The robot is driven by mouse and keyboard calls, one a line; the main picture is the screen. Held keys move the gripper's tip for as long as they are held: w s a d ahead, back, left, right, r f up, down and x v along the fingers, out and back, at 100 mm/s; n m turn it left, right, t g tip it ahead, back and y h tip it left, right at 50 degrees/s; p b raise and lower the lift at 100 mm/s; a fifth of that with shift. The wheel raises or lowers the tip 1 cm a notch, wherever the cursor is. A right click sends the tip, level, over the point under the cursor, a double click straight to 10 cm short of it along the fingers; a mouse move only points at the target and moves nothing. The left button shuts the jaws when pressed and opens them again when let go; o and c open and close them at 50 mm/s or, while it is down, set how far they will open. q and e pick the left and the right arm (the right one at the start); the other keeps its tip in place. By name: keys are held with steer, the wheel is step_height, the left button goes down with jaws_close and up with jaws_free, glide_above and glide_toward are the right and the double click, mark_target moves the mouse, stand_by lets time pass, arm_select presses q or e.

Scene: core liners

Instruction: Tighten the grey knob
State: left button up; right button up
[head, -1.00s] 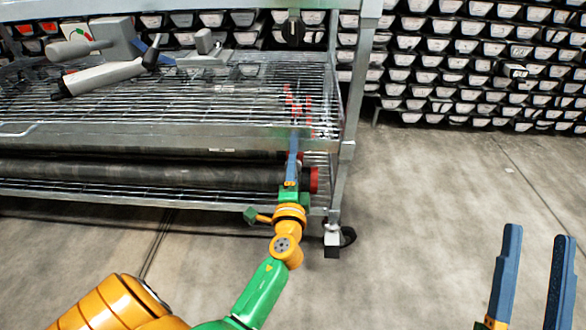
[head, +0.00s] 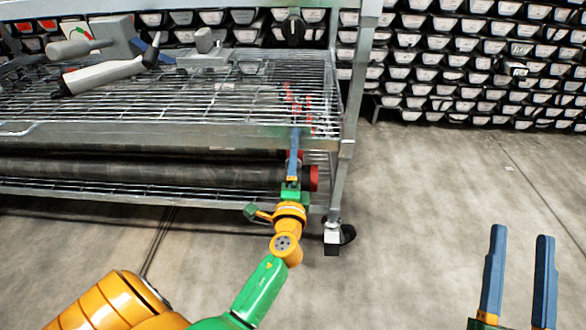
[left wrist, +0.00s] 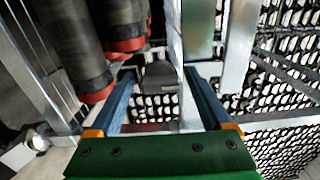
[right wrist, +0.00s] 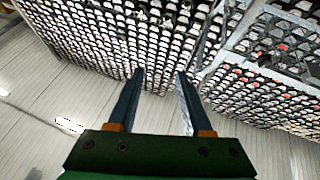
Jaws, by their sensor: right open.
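My right gripper (head: 520,235) is open and empty over bare floor, right of the rack. Its spread fingers also show in the right wrist view (right wrist: 160,74).
The metal rack (head: 345,150) has a mesh shelf bearing grey tools (head: 105,74). Dark tubes (head: 150,172) with red ends (head: 313,178) lie on its lower shelf. A caster (head: 347,235) stands under the corner post. Stacked core trays (head: 470,65) fill the back. Floor at right is clear.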

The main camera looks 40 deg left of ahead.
arm_select(q)
steer(key=v, duration=0.7)
steer(key=shift+s, duration=0.1)
